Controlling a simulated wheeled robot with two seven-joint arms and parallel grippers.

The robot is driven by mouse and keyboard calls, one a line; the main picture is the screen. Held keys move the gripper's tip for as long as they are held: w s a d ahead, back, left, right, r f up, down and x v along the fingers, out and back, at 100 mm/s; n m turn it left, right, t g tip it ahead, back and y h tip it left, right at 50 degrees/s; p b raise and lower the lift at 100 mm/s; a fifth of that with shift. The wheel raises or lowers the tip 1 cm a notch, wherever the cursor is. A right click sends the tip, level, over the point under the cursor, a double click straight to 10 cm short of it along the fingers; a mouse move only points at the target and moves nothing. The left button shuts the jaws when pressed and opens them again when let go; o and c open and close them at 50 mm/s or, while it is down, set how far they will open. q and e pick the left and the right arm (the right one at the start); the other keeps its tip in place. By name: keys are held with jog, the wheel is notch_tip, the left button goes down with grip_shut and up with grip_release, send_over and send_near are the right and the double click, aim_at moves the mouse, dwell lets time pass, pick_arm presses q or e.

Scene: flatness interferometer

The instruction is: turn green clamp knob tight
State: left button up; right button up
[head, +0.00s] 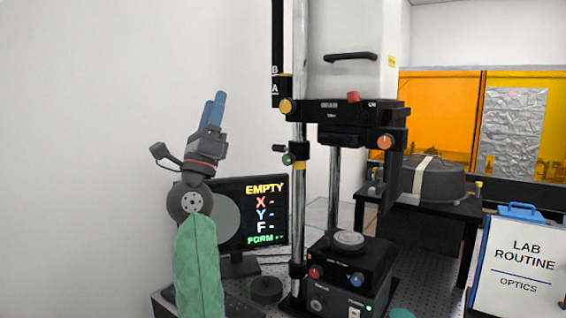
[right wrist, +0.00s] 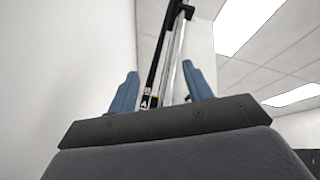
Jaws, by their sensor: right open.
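The green clamp knob (head: 288,159) sits on a black clamp around the left column of the interferometer stand, below the upper head. A small black lever shows beside it. My right gripper (head: 214,101) is up and left of the knob in the head view, apart from it, with its blue fingers pointing upward. In the right wrist view the gripper (right wrist: 160,72) is open and empty, with the stand's column (right wrist: 172,55) showing beyond and between the fingers. The green knob cannot be made out in the right wrist view. My left gripper is not in view.
A monitor (head: 229,211) reading EMPTY stands behind my right arm. The upper head carries an orange-yellow knob (head: 286,106), a red knob (head: 352,97) and an orange knob (head: 384,142). The base has red (head: 316,272) and blue (head: 356,279) knobs. A lab sign (head: 524,258) stands at right.

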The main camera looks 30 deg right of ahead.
aim_at(286, 161)
jog(key=d+f+m+g+y+p, duration=0.1)
jog(key=d+f+m+g+y, duration=0.1)
jog(key=d, duration=0.4)
jog(key=w+d+f+m+g+y+p, duration=0.1)
jog(key=d+f+m+g+y, duration=0.2)
jog(key=d+f+m+g, duration=0.2)
jog(key=w+d+f+m+g+y+p, duration=0.1)
jog(key=d+f+m+g+y, duration=0.2)
jog(key=d+f+m+g, duration=0.1)
jog(key=shift+w+d+f+m, duration=0.1)
jog(key=shift+d+f+m, duration=0.4)
jog(key=shift+d+f, duration=0.75)
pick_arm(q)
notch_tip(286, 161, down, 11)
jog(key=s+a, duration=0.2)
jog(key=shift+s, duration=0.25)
pick_arm(e)
jog(key=shift+w+d, duration=0.2)
jog(key=shift+d, duration=0.3)
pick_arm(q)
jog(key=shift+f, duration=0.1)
pick_arm(e)
jog(key=shift+c, duration=0.2)
jog(key=c, duration=0.9)
